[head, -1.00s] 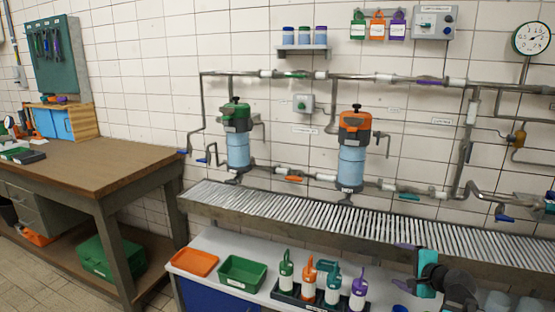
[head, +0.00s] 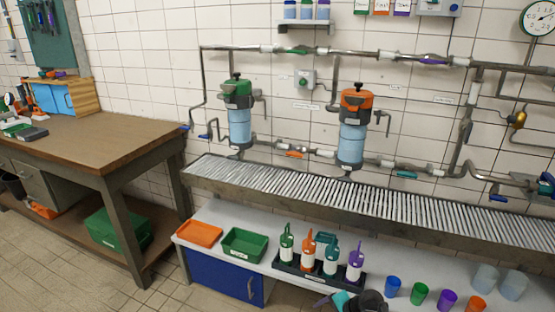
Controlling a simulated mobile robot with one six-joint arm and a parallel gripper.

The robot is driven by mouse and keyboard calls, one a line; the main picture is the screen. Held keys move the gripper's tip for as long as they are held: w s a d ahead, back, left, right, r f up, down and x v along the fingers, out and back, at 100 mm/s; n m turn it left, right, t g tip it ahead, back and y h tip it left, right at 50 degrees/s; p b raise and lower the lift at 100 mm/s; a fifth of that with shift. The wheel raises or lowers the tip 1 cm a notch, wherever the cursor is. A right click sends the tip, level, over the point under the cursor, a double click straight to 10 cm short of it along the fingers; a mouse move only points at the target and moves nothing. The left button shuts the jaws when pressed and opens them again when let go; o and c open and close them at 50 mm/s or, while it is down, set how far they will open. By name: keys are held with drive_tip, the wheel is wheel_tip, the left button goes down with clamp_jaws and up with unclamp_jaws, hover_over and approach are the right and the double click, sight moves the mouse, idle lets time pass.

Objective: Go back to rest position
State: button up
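My gripper (head: 324,301) shows only in part at the bottom edge of the head view, in front of the white bench.
Several dispenser bottles (head: 308,252) stand in a black tray behind my gripper. A green tray (head: 244,244) and an orange tray (head: 199,233) lie to the left. Coloured cups (head: 419,294) stand to the right. A wooden workbench (head: 100,150) is at the left, with bare tiled floor before it.

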drive_tip(key=s+a+f+n+g+h+p, duration=0.1)
drive_tip(key=s+a+f+n+g, duration=0.3)
drive_tip(key=s, duration=0.5)
drive_tip(key=s+a+f+n+g+p, duration=0.1)
drive_tip(key=s+a+f+p, duration=0.1)
drive_tip(key=s+f, duration=0.6)
drive_tip(key=s+d+f+n+g+h, duration=0.1)
drive_tip(key=s+d+n+g+h, duration=0.2)
drive_tip(key=s, duration=0.9)
drive_tip(key=d+n+g, duration=0.1)
drive_tip(key=d+n, duration=0.2)
drive_tip(key=n, duration=0.1)
drive_tip(key=shift+s+h, duration=0.15)
drive_tip(key=shift+h, duration=0.15)
